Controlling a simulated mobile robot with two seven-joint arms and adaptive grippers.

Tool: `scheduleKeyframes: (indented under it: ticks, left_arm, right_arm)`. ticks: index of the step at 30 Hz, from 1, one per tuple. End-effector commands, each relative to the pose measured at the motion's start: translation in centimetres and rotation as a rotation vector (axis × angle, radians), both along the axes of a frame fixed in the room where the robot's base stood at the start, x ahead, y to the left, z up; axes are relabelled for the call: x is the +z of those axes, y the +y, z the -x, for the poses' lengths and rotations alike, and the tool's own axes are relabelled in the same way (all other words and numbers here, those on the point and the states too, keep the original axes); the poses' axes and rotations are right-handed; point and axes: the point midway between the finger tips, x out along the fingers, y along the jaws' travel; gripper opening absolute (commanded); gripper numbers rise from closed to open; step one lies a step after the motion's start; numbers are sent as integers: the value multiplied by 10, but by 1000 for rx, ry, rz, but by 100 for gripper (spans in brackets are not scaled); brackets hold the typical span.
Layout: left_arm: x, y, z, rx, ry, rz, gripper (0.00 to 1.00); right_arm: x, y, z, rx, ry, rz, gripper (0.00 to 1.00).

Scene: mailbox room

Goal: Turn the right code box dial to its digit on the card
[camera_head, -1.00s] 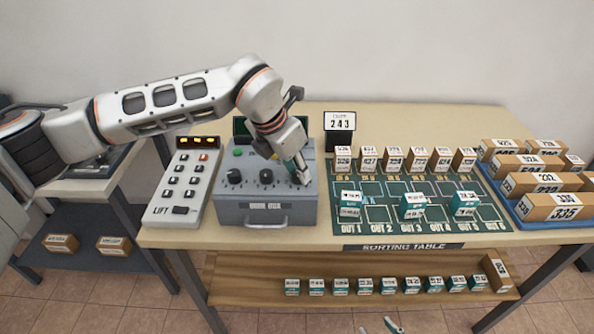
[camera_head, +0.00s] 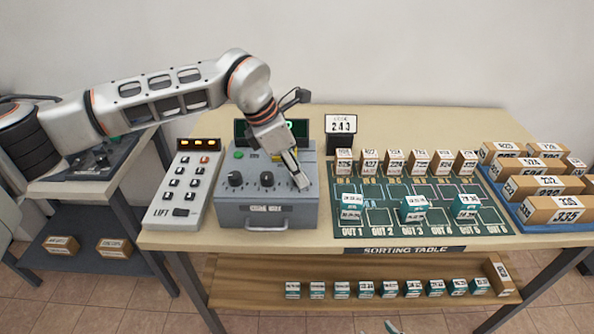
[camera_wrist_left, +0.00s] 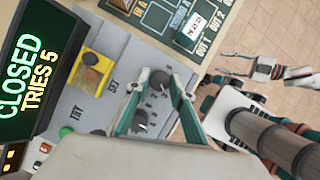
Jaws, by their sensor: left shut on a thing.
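The grey code box (camera_head: 267,211) stands on the table with its dark dials in a row. The left dial (camera_head: 235,179) and middle dial (camera_head: 266,179) are clear of my arm. My left gripper (camera_head: 301,182) is at the box's right end, covering the right dial in the head view. In the left wrist view, my gripper's fingers (camera_wrist_left: 160,82) are closed around the right dial (camera_wrist_left: 157,78); its pointer setting is not readable. The card (camera_head: 341,125) reads 243. The box display (camera_wrist_left: 36,80) reads CLOSED, TRIES 5. My right gripper (camera_wrist_left: 235,73) is away over the floor.
A LIFT panel (camera_head: 182,190) stands left of the box. Right of it, the green sorting mat (camera_head: 385,217) carries several small boxes, and a blue tray (camera_head: 545,227) holds parcels. A green button (camera_head: 238,154) sits on the box top.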

Motion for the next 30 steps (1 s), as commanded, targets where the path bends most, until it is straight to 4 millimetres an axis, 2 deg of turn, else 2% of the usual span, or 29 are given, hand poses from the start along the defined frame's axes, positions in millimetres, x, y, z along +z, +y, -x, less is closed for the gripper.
scheduleKeyframes:
  ticks: [8,9,10,23,26,30]
  left_arm:
    - [1,0,-1,1,-3,0,1]
    - [1,0,-1,1,-3,0,30]
    - [1,0,-1,1,-2,0,38]
    - [5,2,0,2,-2,1,39]
    - [16,6,1,2,-3,1,39]
    - [40,16,3,3,-6,0,39]
  right_arm:
    - [0,0,0,0,0,0,40]
    - [0,0,0,0,0,0,40]
    - [0,0,0,0,0,0,40]
    - [-1,-1,0,1,1,4,40]
    - [0,-1,0,0,0,2,40]
    - [0,-1,0,0,1,1,40]
